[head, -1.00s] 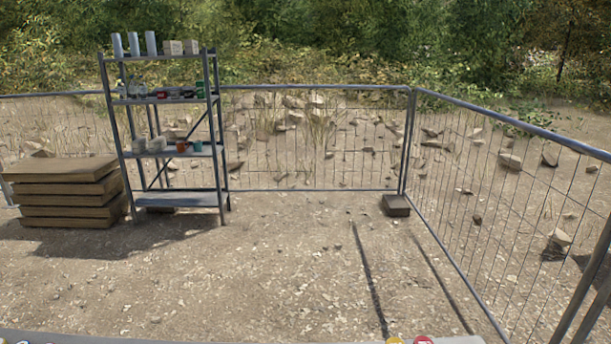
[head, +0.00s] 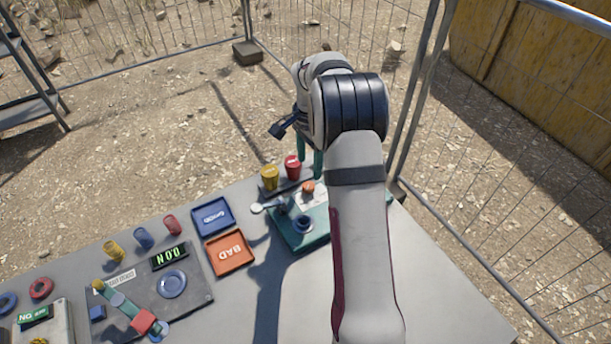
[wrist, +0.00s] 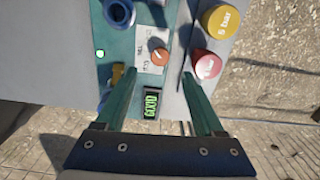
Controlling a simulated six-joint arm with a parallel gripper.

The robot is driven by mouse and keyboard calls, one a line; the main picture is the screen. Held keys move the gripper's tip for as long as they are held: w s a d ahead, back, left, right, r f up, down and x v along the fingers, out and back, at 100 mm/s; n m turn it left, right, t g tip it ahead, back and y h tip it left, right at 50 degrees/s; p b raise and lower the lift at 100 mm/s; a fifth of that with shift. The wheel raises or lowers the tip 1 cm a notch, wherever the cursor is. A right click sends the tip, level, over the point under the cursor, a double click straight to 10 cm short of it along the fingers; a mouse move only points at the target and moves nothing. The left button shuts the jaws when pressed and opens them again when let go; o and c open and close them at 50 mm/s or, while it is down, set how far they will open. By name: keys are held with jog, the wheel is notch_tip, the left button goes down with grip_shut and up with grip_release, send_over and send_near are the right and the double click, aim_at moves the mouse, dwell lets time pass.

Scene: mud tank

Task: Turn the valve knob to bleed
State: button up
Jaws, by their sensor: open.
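The orange valve knob (head: 308,187) stands on the teal test station (head: 286,240) on the table. In the wrist view the knob (wrist: 160,56) sits on a pale label plate (wrist: 150,66) with small lettering, too small to read surely. My gripper (head: 311,170) is above the station, its green fingers pointing down. In the wrist view my gripper (wrist: 158,77) is open and empty, its fingertips apart to either side of the knob's line. The knob appears just beyond them, not gripped. A small display (wrist: 151,105) reads GOOD between the fingers.
A blue GOOD tray (head: 229,228), an orange BAD tray (head: 250,262) and a grey gauge panel (head: 203,292) lie left. My arm hides the table's middle.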

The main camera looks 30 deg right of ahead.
aim_at(309, 185)
notch_tip(309, 185, down, 8)
jog(key=shift+r, duration=0.25)
grip_shut()
